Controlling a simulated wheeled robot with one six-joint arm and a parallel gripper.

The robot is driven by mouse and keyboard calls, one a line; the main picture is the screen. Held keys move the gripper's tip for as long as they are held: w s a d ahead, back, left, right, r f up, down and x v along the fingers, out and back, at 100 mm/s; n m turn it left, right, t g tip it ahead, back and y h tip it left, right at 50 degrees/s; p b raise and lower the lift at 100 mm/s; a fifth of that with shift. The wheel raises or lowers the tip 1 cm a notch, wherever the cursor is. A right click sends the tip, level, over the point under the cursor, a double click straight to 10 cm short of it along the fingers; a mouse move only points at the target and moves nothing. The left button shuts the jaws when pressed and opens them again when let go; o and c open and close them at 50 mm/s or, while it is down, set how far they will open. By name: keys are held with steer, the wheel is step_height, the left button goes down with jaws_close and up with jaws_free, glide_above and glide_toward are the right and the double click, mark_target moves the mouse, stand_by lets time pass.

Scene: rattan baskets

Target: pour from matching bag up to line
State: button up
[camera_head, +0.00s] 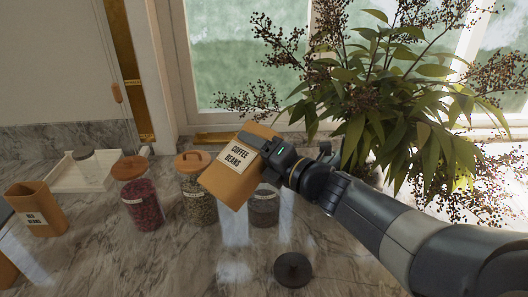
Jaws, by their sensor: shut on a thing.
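My gripper (266,147) is shut on a tan paper bag (220,185) with a white label reading "COFFEE BEANS". The bag is tilted, its lower left end in front of a glass jar. An open jar (264,208) with dark contents stands on the counter below the gripper and to the right of the bag. Its upper part is partly hidden by the bag. A dark round lid (293,270) lies on the counter in front. A second tan bag (36,208) with a white label stands at the left; its label seems to read "RED BEANS".
A jar with red contents (143,204) and a jar with greenish-brown contents (197,205) have orange-brown lids on. A white tray (80,174) sits at the back left. A leafy plant (375,110) fills the upper right. The front middle of the marble counter is mostly clear.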

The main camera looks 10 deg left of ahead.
steer(key=shift+w+r+m+p, duration=0.1)
steer(key=shift+r+m+p, duration=0.3)
steer(key=shift+m+p, duration=0.6)
stand_by(0.5)
steer(key=shift+w+d+f+m+p, duration=0.5)
steer(key=shift+m+p, duration=0.3)
steer(key=shift+p, duration=0.2)
stand_by(0.3)
steer(key=shift+w+r+m+p, duration=0.2)
steer(key=shift+r+m+p, duration=0.2)
steer(key=shift+m+p, duration=0.7)
stand_by(1.6)
steer(key=shift+w+d+f+p, duration=0.1)
steer(key=shift+f+p, duration=0.1)
steer(key=shift+p, duration=0.5)
stand_by(1.8)
